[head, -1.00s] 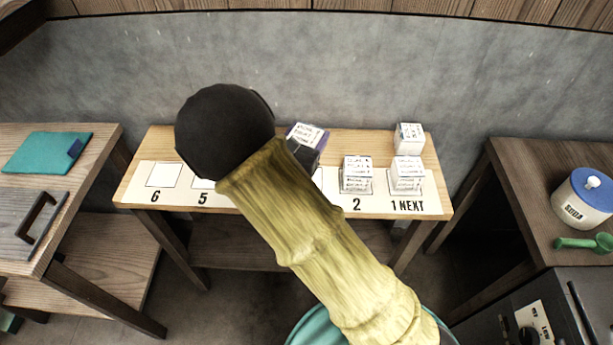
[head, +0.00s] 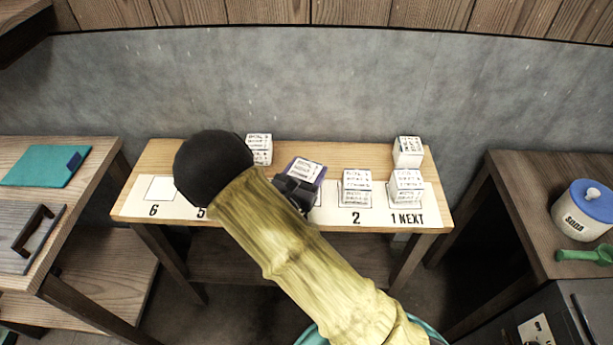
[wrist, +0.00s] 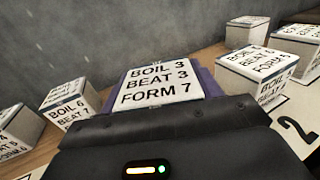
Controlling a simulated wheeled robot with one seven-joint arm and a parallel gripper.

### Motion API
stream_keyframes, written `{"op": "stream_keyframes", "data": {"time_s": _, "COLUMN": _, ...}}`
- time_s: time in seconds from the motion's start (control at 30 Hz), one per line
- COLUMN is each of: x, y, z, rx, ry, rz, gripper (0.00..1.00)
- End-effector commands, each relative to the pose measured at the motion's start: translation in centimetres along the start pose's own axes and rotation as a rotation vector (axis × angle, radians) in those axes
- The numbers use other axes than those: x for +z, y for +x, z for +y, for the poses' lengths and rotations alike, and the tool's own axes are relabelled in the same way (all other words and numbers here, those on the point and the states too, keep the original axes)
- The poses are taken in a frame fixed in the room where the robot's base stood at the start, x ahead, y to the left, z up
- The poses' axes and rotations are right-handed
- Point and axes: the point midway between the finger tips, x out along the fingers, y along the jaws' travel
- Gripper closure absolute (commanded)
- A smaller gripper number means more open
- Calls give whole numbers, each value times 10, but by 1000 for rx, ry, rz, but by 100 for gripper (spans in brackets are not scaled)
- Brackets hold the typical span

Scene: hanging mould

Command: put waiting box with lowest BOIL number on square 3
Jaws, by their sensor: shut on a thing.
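In the wrist view the label of this held box (wrist: 158,84) reads BOIL 3, BEAT 3, FORM 7. The box is over the front half of the table, left of square 2, in the area of square 3. The number 3 is hidden by my arm, and I cannot tell whether the box touches the table. A white waiting box (head: 259,148) stands at the back left; a box in the wrist view (wrist: 68,104) reads BOIL 6.
White boxes stand on square 2 (head: 357,188) and square 1 (head: 406,188). Another white box (head: 408,151) is at the back right. A further box (wrist: 15,130) shows at the wrist view's left edge. Square 6 (head: 160,189) is empty. My arm covers square 4.

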Motion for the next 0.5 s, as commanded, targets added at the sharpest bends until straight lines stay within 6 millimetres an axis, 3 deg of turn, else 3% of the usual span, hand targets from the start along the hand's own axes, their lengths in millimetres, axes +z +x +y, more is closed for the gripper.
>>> {"op": "stream_keyframes", "data": {"time_s": 0.17, "x": -24, "y": 0, "z": 0, "rx": 0, "ry": -2, "rz": 0, "gripper": 64}}
{"op": "stream_keyframes", "data": {"time_s": 0.5, "x": -27, "y": -1, "z": 1, "rx": 2, "ry": 1, "rz": 0, "gripper": 64}}
